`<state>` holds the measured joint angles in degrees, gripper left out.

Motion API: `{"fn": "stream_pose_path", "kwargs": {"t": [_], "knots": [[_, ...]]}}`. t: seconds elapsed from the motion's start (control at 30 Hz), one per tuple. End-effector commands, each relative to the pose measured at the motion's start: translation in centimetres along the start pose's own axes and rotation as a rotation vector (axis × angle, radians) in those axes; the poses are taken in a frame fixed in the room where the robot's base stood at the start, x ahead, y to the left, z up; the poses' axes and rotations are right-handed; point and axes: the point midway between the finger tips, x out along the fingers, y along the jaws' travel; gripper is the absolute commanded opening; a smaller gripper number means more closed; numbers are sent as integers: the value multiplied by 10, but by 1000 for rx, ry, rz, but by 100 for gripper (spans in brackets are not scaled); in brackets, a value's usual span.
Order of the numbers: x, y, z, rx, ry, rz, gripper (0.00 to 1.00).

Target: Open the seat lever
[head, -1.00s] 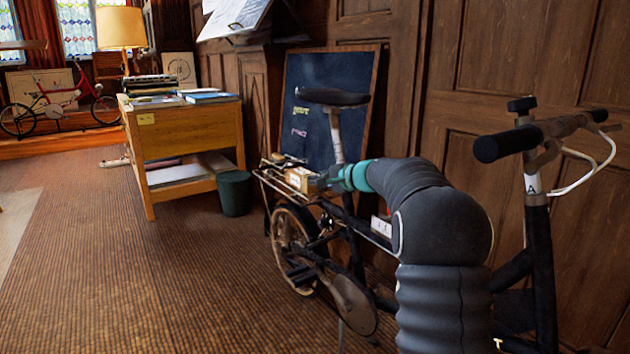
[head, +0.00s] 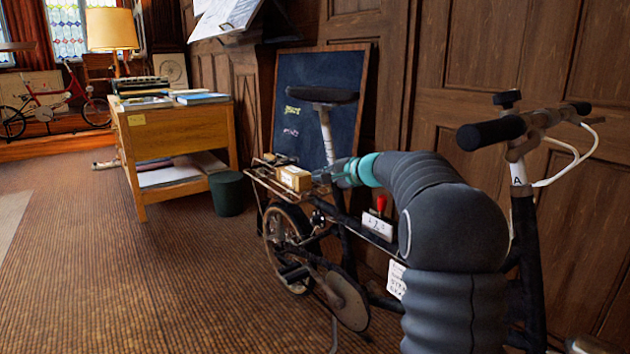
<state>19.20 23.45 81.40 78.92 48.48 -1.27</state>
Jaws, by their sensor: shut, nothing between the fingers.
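A black bicycle stands along the panelled wall, with its saddle (head: 322,95) on a pale seat post (head: 327,135). My gripper (head: 322,176) is at the lower part of this post, just right of the small box on the rear rack. Its fingers look closed and hold nothing that I can see. I cannot tell whether they touch the post. The seat lever cannot be made out; the gripper covers much of the area at the foot of the post. A red-tipped lever (head: 381,203) stands on the bicycle frame above a white numbered plate (head: 377,224).
A small cardboard box (head: 295,178) sits on the rear rack (head: 262,182). The handlebar (head: 500,132) stands at the right. A dark board (head: 300,75) leans behind the saddle. A wooden desk (head: 175,128) and green bin (head: 228,193) stand left. The carpet at left is clear.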

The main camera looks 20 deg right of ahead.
Motion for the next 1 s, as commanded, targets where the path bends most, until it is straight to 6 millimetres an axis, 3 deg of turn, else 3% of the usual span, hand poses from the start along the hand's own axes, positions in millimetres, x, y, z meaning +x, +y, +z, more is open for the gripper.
{"fn": "stream_pose_path", "kwargs": {"t": [0.03, 0.1, 0.4, 0.6, 1.0], "knots": [[-1, -2, 16, -4, -11, 1, 0], [-7, -2, 29, -6, -15, 2, 0], [-34, 0, 68, -4, -17, 3, 0], [-44, 0, 80, -3, -16, 4, 0], [-45, 1, 82, -3, -16, 5, 0]]}}
